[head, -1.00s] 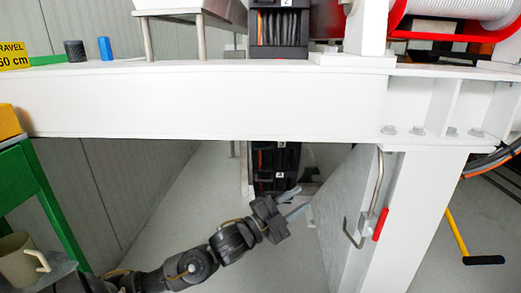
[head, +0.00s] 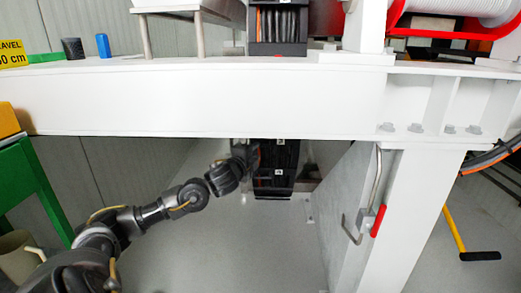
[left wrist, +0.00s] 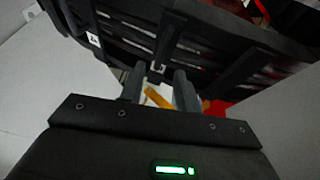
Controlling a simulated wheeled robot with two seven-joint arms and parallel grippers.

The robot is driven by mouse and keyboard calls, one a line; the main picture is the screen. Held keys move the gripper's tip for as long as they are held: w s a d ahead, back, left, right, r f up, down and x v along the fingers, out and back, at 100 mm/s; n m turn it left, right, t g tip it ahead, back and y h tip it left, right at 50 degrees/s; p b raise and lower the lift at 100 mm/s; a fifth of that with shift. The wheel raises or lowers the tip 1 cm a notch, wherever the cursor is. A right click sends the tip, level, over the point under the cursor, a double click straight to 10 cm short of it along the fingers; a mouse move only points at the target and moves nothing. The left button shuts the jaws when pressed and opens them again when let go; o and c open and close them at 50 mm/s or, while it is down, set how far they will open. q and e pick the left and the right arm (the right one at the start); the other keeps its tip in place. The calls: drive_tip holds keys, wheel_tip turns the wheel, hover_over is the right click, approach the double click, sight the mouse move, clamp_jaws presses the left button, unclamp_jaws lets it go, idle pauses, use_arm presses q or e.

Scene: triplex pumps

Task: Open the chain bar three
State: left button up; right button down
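The black cable chain (head: 275,185) hangs below the white beam in the head view, with small white number tags on it. In the left wrist view the chain (left wrist: 250,45) crosses the top, with dark crossbars (left wrist: 165,35) over its cables. I cannot read which bar is three. My left gripper (head: 248,154) is at the left side of the chain in the head view. In the left wrist view its two fingers (left wrist: 159,80) are apart, pointing at the chain near a white tag. I cannot tell whether they touch a bar. My right gripper is not in view.
The white beam (head: 220,100) runs across above my left arm. A grey panel (head: 340,215) with a bent handle and the white post (head: 410,205) stand to the right. A green frame (head: 40,190) is at the left. The floor below the chain is clear.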

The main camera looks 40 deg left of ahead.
sight(263, 146)
use_arm(q)
drive_tip(key=x, duration=0.5)
drive_tip(key=shift+b, duration=0.3)
clamp_jaws()
